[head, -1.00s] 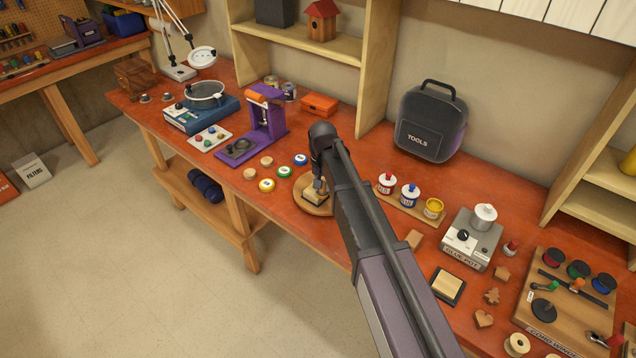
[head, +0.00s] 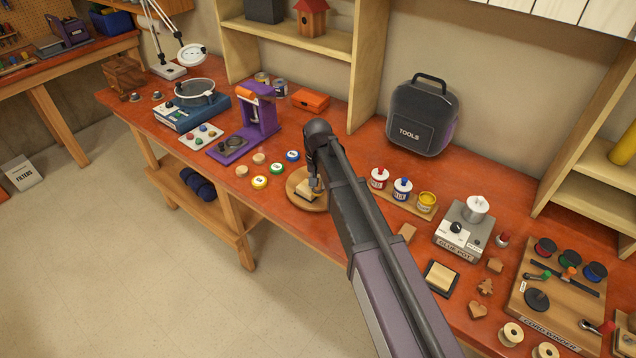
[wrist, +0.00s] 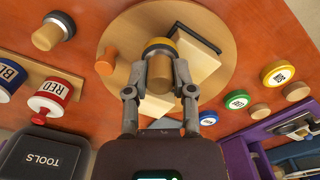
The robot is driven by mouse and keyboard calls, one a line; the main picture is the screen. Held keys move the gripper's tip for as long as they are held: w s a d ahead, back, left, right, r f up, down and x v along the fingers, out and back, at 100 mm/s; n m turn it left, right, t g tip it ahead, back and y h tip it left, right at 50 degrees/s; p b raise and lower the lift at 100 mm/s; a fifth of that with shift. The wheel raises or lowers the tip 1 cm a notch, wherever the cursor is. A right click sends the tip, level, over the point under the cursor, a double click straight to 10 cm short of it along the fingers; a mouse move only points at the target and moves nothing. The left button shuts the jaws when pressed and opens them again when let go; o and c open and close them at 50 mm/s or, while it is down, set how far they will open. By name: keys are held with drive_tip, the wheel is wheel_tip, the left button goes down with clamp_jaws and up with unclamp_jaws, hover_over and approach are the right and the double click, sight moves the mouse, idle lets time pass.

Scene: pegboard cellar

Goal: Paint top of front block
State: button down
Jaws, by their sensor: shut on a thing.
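My gripper (wrist: 160,85) is shut on a round wooden-handled dabber (wrist: 159,68) with a yellow band at its far end. It is over the round wooden turntable (wrist: 130,20). A pale block (wrist: 198,55) with a dark edge is on the turntable, beneath and beside the dabber; its visible top looks bare. The fingers hide part of it, and I cannot tell whether the dabber touches it. In the head view the turntable (head: 296,195) and block (head: 306,193) are partly behind my arm. An open yellow paint pot (head: 427,200) stands in a rack.
Red (head: 379,178) and blue (head: 402,189) pots share the rack. Several paint lids, including a yellow one (head: 260,182), lie left of the turntable. A purple press (head: 258,112) stands behind them. A glue pot (head: 466,230) and black-edged pad (head: 441,278) lie to the right.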

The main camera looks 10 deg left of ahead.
drive_tip(key=shift+w+a, duration=0.3)
drive_tip(key=shift+a, duration=0.3)
drive_tip(key=shift+w+a, duration=0.25)
drive_tip(key=shift+a, duration=0.4)
drive_tip(key=shift+w+a, duration=0.3)
drive_tip(key=shift+a, duration=0.3)
drive_tip(key=shift+w+a, duration=0.4)
drive_tip(key=shift+a, duration=0.5)
drive_tip(key=shift+w+a, duration=0.4)
drive_tip(key=shift+a, duration=0.45)
drive_tip(key=shift+f, duration=0.1)
drive_tip(key=shift+d, duration=0.1)
drive_tip(key=shift+s+d, duration=0.4)
drive_tip(key=shift+d, duration=0.5)
drive_tip(key=shift+s+d, duration=0.4)
drive_tip(key=shift+d, duration=0.45)
drive_tip(key=shift+s+d, duration=0.3)
drive_tip(key=shift+d, duration=0.3)
drive_tip(key=shift+s+d, duration=0.25)
drive_tip(key=shift+d, duration=0.35)
drive_tip(key=shift+s+d, duration=0.3)
drive_tip(key=shift+d, duration=0.3)
